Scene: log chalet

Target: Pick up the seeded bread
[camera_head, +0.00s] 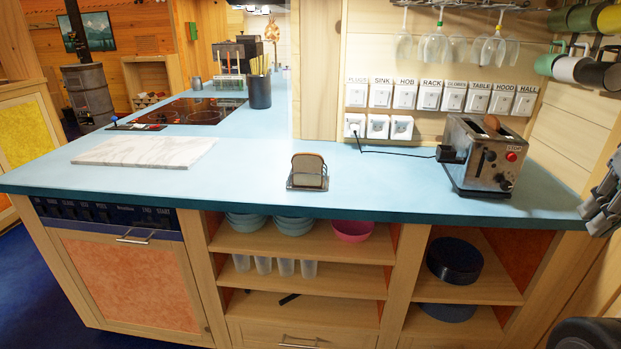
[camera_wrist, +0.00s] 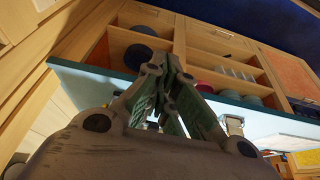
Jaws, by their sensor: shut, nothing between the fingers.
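A slice of bread with a pale face and brown crust (camera_head: 307,164) stands upright in a small metal rack (camera_head: 291,183) near the counter's front edge. A brown, rounded piece, perhaps bread, (camera_head: 491,122) pokes from the top of the metal toaster (camera_head: 470,165) at the right. I cannot make out seeds on either. My gripper (camera_wrist: 166,66) is shut and empty in the wrist view, its fingertips together. Part of it shows at the right edge of the head view, right of the toaster and apart from it.
The blue counter (camera_head: 400,190) is clear between rack and toaster. A black cord runs from the toaster to the wall socket. A marble board (camera_head: 145,151) lies at left. Glasses hang above, mugs (camera_head: 565,67) at upper right. Open shelves below hold bowls (camera_head: 352,231), cups and dark pans (camera_head: 454,260).

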